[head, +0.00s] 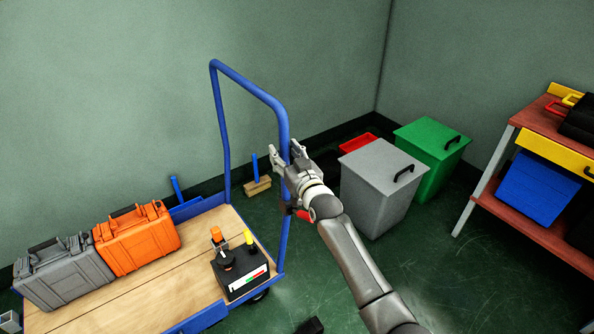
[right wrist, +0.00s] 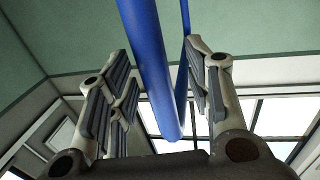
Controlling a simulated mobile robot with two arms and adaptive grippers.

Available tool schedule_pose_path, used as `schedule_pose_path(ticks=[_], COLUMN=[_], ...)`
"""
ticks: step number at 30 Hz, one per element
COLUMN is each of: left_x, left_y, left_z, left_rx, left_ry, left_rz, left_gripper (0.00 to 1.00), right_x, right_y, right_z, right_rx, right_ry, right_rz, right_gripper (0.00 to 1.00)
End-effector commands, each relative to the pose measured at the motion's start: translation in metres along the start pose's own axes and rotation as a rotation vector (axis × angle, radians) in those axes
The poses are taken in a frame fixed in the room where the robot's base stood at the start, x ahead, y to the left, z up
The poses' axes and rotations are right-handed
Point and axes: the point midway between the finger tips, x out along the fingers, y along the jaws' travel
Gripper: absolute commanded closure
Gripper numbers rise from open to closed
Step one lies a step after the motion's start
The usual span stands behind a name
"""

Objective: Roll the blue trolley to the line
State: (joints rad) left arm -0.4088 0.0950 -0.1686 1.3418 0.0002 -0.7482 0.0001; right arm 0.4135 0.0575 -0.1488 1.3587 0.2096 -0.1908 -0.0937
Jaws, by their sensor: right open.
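The blue trolley has a wooden deck (head: 130,268) at the lower left and a tall blue tube handle (head: 246,85) at its right end. My right gripper (head: 285,155) is at the handle's near upright, and its arm comes in from the lower right. In the right wrist view the blue handle tube (right wrist: 150,65) runs between the two open fingers (right wrist: 158,95). The fingers stand apart on either side of it, with a gap visible on the left. My left gripper is out of view. No line on the floor can be made out.
The deck carries a grey case (head: 62,272), an orange case (head: 137,238) and a black box (head: 240,273) with knobs. A grey bin (head: 375,190) and a green bin (head: 425,165) stand right of the handle. A workbench (head: 525,215) is at far right. Dark green floor lies between.

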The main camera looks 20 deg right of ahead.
Motion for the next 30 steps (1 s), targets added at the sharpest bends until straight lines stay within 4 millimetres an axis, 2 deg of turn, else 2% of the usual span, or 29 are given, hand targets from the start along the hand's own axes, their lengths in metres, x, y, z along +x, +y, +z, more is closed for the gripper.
schedule_pose_path(ticks=[12, 18, 24, 30], left_x=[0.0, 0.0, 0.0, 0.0], left_y=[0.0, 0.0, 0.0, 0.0], left_z=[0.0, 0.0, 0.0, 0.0], left_rx=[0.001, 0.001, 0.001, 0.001], left_ry=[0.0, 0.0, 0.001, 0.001], left_rz=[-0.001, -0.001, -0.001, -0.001], left_gripper=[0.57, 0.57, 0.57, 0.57], right_x=[-0.065, -0.088, -0.098, -0.099], right_y=[-0.001, -0.001, -0.001, -0.001], right_z=[0.001, 0.001, 0.001, 0.001], right_rx=[-0.001, -0.001, 0.0, 0.0], right_ry=[-0.002, -0.002, -0.002, -0.002], right_rz=[0.0, -0.001, -0.001, -0.001], right_gripper=[0.54, 0.54, 0.54, 0.54])
